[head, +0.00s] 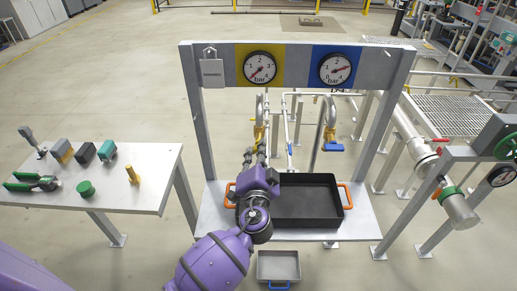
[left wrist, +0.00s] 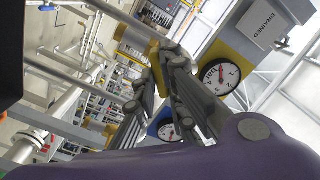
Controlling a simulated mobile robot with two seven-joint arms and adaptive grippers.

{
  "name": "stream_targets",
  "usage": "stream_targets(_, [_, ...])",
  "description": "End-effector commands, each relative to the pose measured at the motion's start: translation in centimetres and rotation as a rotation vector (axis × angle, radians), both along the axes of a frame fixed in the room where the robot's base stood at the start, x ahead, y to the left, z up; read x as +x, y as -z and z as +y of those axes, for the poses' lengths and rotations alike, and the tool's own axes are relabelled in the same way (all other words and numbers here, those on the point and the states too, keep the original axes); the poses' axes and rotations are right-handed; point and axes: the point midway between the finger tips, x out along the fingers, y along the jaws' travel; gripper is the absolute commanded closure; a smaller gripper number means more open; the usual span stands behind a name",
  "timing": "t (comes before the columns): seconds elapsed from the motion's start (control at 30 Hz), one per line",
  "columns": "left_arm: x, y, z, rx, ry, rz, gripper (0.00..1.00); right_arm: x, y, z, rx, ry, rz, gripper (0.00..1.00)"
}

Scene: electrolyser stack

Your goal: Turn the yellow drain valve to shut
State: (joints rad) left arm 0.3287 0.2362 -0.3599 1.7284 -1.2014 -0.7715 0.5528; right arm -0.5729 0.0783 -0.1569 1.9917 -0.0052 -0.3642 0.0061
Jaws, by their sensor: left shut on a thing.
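The yellow drain valve (head: 258,132) is on the left pipe under the yellow gauge panel, partly hidden by my gripper. My left gripper (head: 261,146) reaches up to it from below and is shut on its yellow handle. In the left wrist view the yellow handle (left wrist: 152,49) shows at the fingertips of the left gripper (left wrist: 162,62). The valve's exact angle is hard to tell. The blue valve handle (head: 333,147) on the right pipe lies crosswise, apart from the gripper. My right gripper is not in view.
A black tray (head: 309,222) with orange handles stands below the pipes. Two gauges, on yellow (head: 260,68) and blue (head: 337,68) panels, hang above, beside a "DRAINED" tag (head: 212,72). A side table (head: 145,160) with tools and fittings stands left. A small grey tray (head: 279,254) lies below.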

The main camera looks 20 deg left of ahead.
Motion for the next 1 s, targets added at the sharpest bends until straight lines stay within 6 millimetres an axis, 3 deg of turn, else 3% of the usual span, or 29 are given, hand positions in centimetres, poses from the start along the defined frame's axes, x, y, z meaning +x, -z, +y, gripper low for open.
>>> stream_targets(0.63, [-0.1,0.0,0.0,0.341,-0.001,0.100,1.00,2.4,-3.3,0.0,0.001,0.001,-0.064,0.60])
stream_targets(1.0, [-0.1,0.2,0.0,0.357,-0.001,0.106,1.00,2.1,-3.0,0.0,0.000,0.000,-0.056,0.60])
